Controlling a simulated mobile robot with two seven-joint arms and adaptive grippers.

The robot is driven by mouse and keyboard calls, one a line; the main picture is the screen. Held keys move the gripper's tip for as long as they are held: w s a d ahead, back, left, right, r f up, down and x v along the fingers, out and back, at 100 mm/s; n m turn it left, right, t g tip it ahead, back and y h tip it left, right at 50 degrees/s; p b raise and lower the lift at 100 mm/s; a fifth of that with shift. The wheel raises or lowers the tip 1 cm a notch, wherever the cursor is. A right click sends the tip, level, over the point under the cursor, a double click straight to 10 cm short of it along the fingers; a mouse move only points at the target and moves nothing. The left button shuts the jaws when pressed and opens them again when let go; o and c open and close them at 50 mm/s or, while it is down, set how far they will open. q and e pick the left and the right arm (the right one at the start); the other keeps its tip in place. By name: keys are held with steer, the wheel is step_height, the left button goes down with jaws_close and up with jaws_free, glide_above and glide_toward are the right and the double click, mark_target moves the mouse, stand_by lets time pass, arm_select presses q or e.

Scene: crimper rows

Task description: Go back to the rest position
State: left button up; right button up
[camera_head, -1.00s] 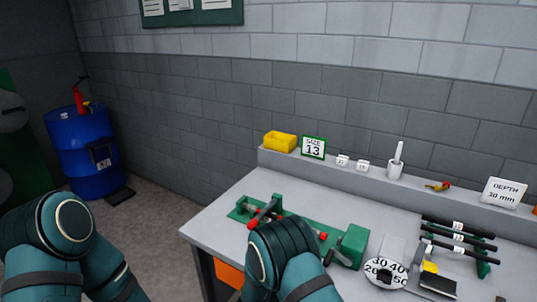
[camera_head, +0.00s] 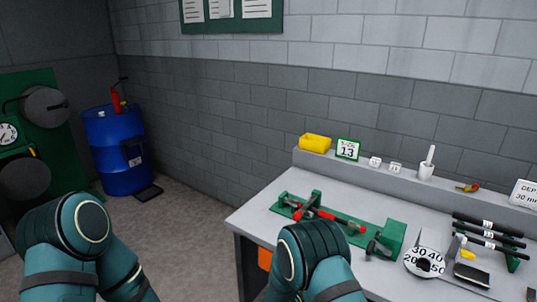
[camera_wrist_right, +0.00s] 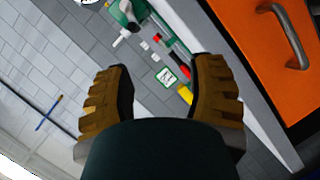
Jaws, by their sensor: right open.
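In the right wrist view my right gripper (camera_wrist_right: 165,75) is open, its two brown ribbed fingers wide apart with nothing between them. Beyond the fingers, that tilted view shows the bench and wall. In the head view both of my teal arms show at the bottom, but neither gripper does. My left gripper is out of sight. A green fixture (camera_head: 388,238) with a red-handled tool (camera_head: 340,217) lies on the grey workbench (camera_head: 262,225), partly behind my right arm.
A round dial (camera_head: 424,262) and black rods (camera_head: 487,225) are at right. A blue drum (camera_head: 118,155) stands left; open floor lies between. An orange drawer (camera_wrist_right: 265,55) is near my right gripper.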

steer(key=s+f+m+g+y, duration=0.1)
steer(key=s+f+g+y, duration=0.1)
steer(key=s+f+y, duration=0.45)
steer(key=s+a+m+g+y, duration=0.1)
steer(key=s+a+g+y, duration=0.1)
steer(key=s, duration=0.6)
steer(key=s+a+m+g+y, duration=0.1)
steer(key=s+a+g+y, duration=0.1)
steer(key=s+g+y, duration=0.2)
steer(key=s+y, duration=0.3)
steer(key=s, duration=0.1)
steer(key=shift+s+a, duration=0.3)
steer(key=shift+s, duration=0.1)
